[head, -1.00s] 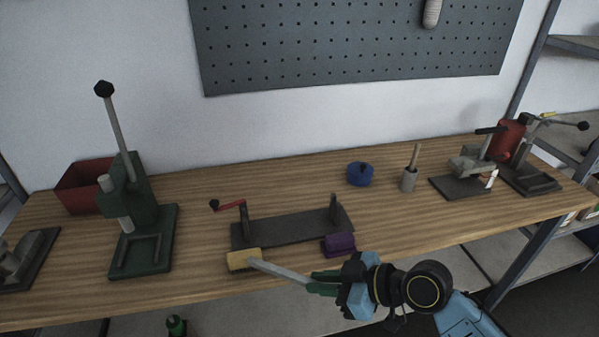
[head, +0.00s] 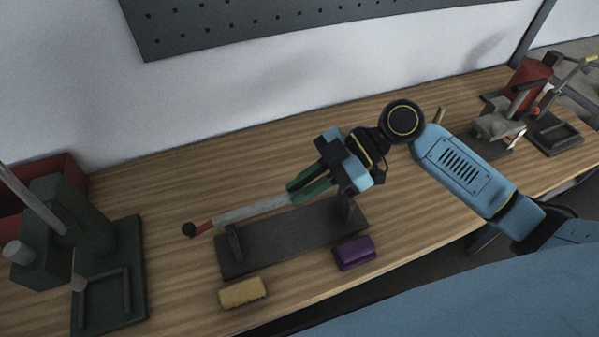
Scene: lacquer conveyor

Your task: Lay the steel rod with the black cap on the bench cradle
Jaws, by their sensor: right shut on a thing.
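My right gripper (head: 310,187), with green fingers, is shut on the steel rod (head: 250,209). The rod points left from the fingers, over the back side of the bench cradle (head: 290,244). The cradle is a dark base with an upright at each end. The rod looks held above it; I cannot tell whether it touches an upright. My left gripper is not in view.
A yellow brush block (head: 243,293) and a purple block (head: 354,252) lie in front of the cradle. A green press (head: 60,235) and a red bin (head: 60,172) stand left. More bench tools (head: 497,125) stand at the right. Bare wood lies behind the cradle.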

